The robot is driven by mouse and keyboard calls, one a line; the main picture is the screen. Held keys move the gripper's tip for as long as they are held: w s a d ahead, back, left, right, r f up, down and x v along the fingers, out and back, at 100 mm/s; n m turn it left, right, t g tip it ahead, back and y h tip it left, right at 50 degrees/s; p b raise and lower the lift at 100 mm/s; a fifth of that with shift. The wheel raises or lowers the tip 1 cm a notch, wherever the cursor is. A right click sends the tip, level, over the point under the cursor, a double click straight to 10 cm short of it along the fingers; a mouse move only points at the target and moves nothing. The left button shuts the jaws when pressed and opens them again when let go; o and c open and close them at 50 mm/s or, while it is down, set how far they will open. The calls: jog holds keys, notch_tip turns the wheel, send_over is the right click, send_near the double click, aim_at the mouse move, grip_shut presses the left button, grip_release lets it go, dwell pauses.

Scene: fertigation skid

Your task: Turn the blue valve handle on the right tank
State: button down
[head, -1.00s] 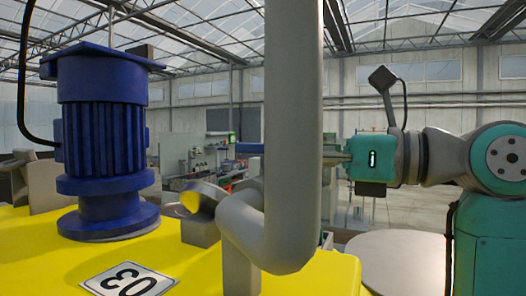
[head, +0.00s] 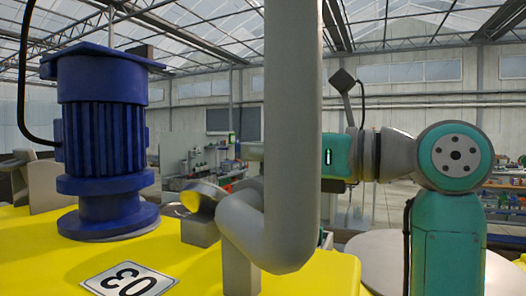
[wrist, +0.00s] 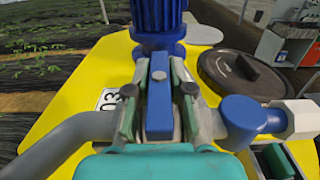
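The blue valve handle (wrist: 159,112) shows in the wrist view as a straight blue bar pointing away from the camera, over a grey valve body. My gripper (wrist: 159,78) is around it, one finger on each side. Narrow gaps show between the bar and the fingers, so it looks open. In the head view the thick grey pipe (head: 292,140) hides most of my gripper and the handle. Only a pale greenish tip of my gripper (head: 250,152) shows left of the pipe. The yellow tank (head: 190,270) carries a plate marked 03 (head: 129,281).
A blue ribbed motor (head: 103,140) stands on the tank at left. In the wrist view, a dark round lid (wrist: 243,76) lies to the right, a blue pipe fitting (wrist: 243,120) sits close right of my gripper, and a grey pipe (wrist: 75,135) runs at left.

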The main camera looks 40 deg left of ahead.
jog(key=shift+g, duration=0.3)
jog(key=shift+s+n+g+h, duration=0.1)
jog(key=shift+n+g+h, duration=0.6)
jog(key=shift+n+g, duration=0.6)
jog(key=shift+n+g+h, duration=0.7)
jog(key=shift+n+g, duration=0.2)
jog(key=shift+g, duration=0.7)
jog(key=c, duration=1.1)
grip_release()
jog(key=shift+d, duration=0.1)
jog(key=v, duration=1.2)
